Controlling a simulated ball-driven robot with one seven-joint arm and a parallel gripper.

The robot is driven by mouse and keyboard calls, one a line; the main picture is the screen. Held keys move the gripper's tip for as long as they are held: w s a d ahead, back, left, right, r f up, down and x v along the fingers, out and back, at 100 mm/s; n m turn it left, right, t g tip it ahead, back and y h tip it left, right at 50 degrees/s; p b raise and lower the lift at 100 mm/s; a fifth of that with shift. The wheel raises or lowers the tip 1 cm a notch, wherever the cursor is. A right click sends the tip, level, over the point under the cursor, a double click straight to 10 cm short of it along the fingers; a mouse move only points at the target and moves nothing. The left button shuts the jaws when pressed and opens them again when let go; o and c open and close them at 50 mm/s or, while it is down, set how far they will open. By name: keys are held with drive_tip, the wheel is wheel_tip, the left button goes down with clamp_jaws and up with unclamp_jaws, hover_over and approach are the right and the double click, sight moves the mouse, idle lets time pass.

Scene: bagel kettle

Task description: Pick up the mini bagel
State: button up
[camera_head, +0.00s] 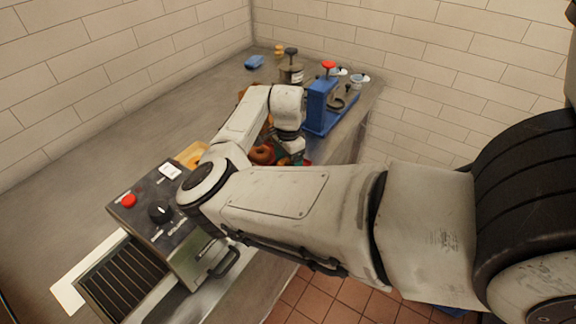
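A brown, round bagel (262,155) lies on the counter, partly hidden by my arm; I cannot tell for sure that it is the mini bagel. My gripper (296,158) points down just right of it, low over the counter. Its fingertips are too small and too hidden to show whether it is open or shut, or whether it holds anything. Small green and red patches show around the fingertips. More orange-brown items show partly behind my forearm.
A blue press-like device (319,107) stands close right of my gripper. A pot (291,74), white cups and a blue item (254,62) stand farther back. A control box (160,212) with a red button is front left. The left counter is clear.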

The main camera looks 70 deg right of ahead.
drive_tip(key=shift+c, duration=0.3)
drive_tip(key=c, duration=0.6)
drive_tip(key=shift+r, duration=0.15)
drive_tip(key=shift+r+b, duration=0.45)
drive_tip(key=shift+r, duration=0.15)
drive_tip(key=s+a+r+b, duration=0.1)
drive_tip(key=s+a+r, duration=0.1)
drive_tip(key=s+r, duration=0.2)
drive_tip(key=s+a+r+b, duration=0.1)
drive_tip(key=s+a+r, duration=0.1)
drive_tip(key=s+r, duration=0.1)
drive_tip(key=s+a+r, duration=0.3)
drive_tip(key=s+r, duration=0.1)
drive_tip(key=s, duration=0.1)
drive_tip(key=shift+r+b, duration=0.3)
drive_tip(key=shift+b, duration=0.1)
